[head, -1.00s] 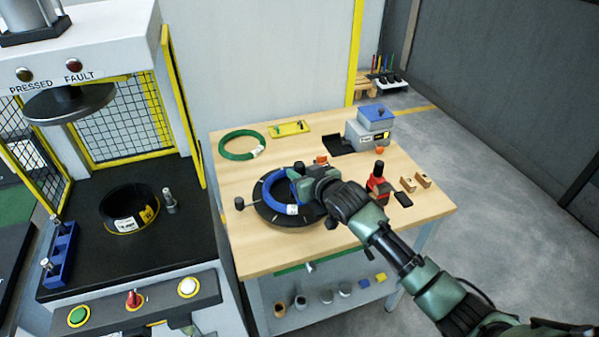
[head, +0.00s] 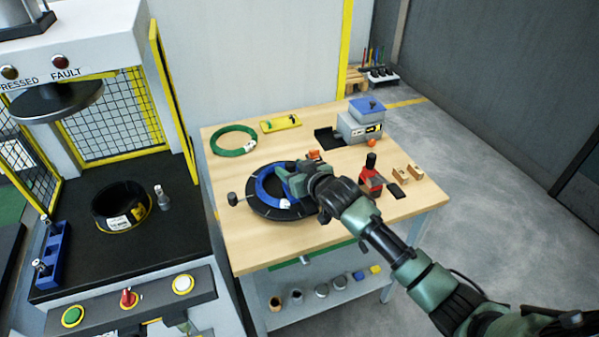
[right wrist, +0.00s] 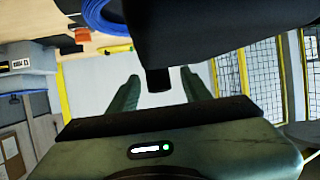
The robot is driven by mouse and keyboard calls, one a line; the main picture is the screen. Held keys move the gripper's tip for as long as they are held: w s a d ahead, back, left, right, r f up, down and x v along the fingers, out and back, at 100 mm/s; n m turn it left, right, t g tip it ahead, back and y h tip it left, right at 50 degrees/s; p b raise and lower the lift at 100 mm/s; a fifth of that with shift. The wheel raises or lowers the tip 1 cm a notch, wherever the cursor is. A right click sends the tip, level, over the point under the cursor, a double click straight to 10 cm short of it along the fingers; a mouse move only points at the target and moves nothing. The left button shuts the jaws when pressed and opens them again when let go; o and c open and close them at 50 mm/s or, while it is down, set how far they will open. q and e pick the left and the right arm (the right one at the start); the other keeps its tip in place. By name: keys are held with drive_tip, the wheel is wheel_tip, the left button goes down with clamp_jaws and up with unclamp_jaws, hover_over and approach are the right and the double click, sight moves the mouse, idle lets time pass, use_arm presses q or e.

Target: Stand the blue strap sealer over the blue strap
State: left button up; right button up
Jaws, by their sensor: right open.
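The blue coil (head: 265,189) lies on a round black stand (head: 250,203) on the wooden table; it also shows at the top of the right wrist view (right wrist: 100,15). My right gripper (head: 287,180) is over the coil's right side and hides part of it. In the right wrist view its two fingers (right wrist: 158,88) are apart, with a dark peg-like part (right wrist: 157,80) showing between them. I cannot tell whether they touch it. My left gripper is not in view.
A green coil (head: 234,140), a yellow piece (head: 281,123) and a grey-blue device (head: 360,122) are at the table's back. Small wooden blocks (head: 408,175) lie at the right. A press holding a black ring (head: 122,206) stands left.

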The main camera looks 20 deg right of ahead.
drive_tip(key=b+v, duration=0.2)
drive_tip(key=v, duration=1)
drive_tip(key=shift+r, duration=0.5)
